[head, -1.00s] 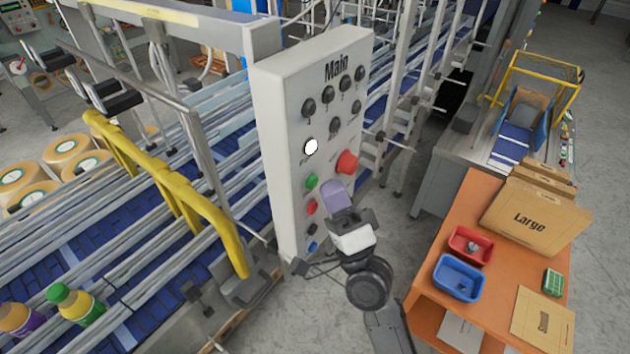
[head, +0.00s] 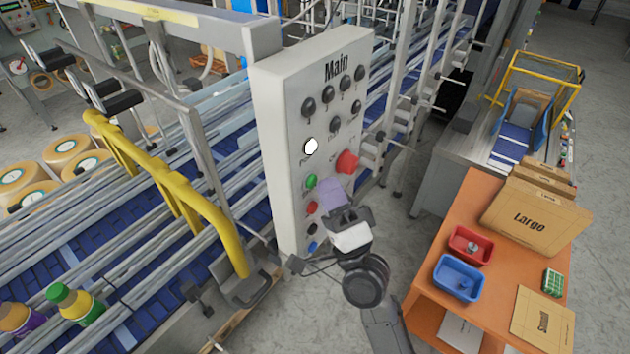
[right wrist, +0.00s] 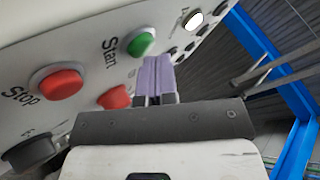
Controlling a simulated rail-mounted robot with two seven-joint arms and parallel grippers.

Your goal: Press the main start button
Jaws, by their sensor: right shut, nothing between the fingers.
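The Main control panel (head: 277,130) stands upright with a green button (head: 311,181) on its face. In the right wrist view the green button (right wrist: 141,45) sits close to the word "Start". My right gripper (head: 330,192) is shut and empty, its purple fingertips just right of the green button and slightly below it. In the right wrist view my right gripper's tips (right wrist: 157,64) lie right beside and below the green button, overlapping its lower edge. I cannot tell whether they touch it. My left gripper is not in view.
A large red button (head: 347,162) sits above my right gripper, a smaller red button (head: 312,208) to its left. A white lamp (head: 311,147) is above the green button. A yellow rail (head: 180,195) stands left of the panel, and an orange table (head: 455,215) right.

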